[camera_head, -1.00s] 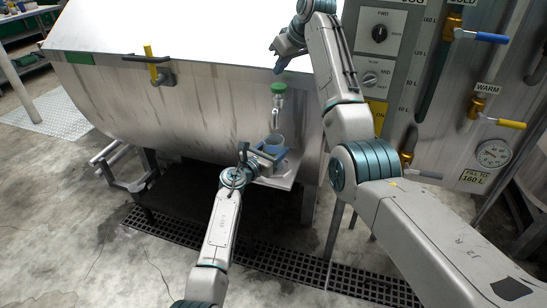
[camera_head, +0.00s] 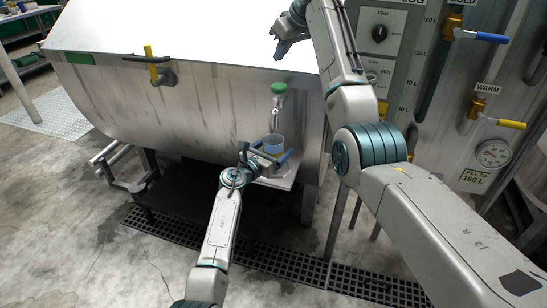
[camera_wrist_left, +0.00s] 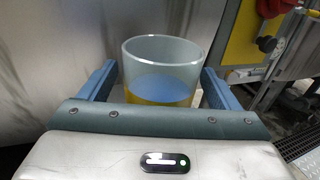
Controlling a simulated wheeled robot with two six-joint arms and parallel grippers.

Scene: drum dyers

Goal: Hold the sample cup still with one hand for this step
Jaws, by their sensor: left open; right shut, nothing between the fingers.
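The sample cup (camera_head: 274,143) is a clear cup standing on a small shelf (camera_head: 283,177) at the front of the drum. In the left wrist view the sample cup (camera_wrist_left: 162,62) is upright, with a blue band above yellow inside its lower part. My left gripper (camera_head: 275,158) is open at the cup. Its two blue fingers (camera_wrist_left: 160,88) stand on either side of the cup, with a small gap showing at each side. The cup's base is hidden behind the gripper body. My right gripper (camera_head: 281,48) is shut and empty, high up by the drum's top right edge.
A sample tap with a green knob (camera_head: 279,88) sits above the cup on the steel drum (camera_head: 190,110). A yellow-handled latch (camera_head: 152,64) is at the drum's left. The control panel (camera_head: 381,36) and valves stand at right. A floor grate (camera_head: 290,268) runs below.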

